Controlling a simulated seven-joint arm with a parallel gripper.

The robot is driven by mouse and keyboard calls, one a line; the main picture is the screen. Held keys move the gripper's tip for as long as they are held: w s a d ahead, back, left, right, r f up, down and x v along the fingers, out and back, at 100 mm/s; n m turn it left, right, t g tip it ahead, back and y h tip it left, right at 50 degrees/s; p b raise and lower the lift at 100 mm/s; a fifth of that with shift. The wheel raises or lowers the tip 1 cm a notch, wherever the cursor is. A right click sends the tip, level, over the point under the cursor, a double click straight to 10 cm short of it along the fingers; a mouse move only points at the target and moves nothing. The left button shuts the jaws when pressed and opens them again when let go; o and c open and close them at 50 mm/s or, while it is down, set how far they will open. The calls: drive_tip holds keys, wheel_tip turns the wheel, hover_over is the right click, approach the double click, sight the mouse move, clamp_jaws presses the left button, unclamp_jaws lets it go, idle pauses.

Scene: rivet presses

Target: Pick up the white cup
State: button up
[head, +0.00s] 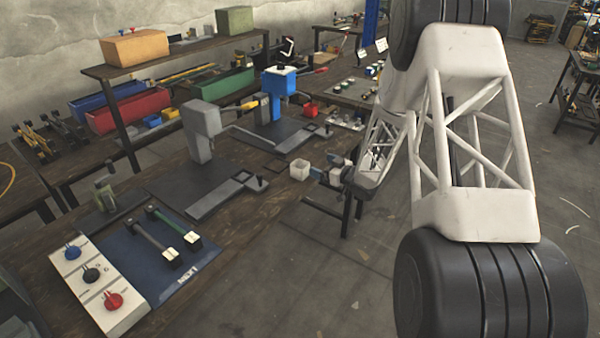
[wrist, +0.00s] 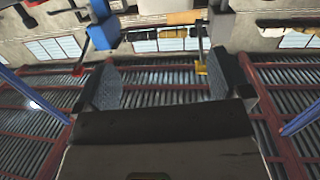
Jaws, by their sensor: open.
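I cannot make out the cup in the wrist view.
A grey press (head: 200,130) and a blue press (head: 278,92) stand on the table behind the cup. A white control panel (head: 97,285) with blue, black and red knobs and a blue mat (head: 150,278) lie at the left front. Open floor lies in front of the table.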

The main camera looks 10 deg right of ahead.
sight(307, 167)
drive_tip(key=shift+s+f+n+y, duration=0.15)
drive_tip(key=shift+f+y, duration=0.4)
drive_tip(key=shift+f, duration=0.4)
drive_tip(key=shift+w+f+n+y, duration=0.15)
drive_tip(key=shift+f+y, duration=0.4)
drive_tip(key=shift+f, duration=0.35)
drive_tip(key=shift+s, duration=0.1)
drive_tip(key=shift+x, duration=1.25)
drive_tip(key=shift+a, duration=0.1)
drive_tip(key=shift+x, duration=2.55)
drive_tip(key=shift+f, duration=0.1)
drive_tip(key=shift+c, duration=0.2)
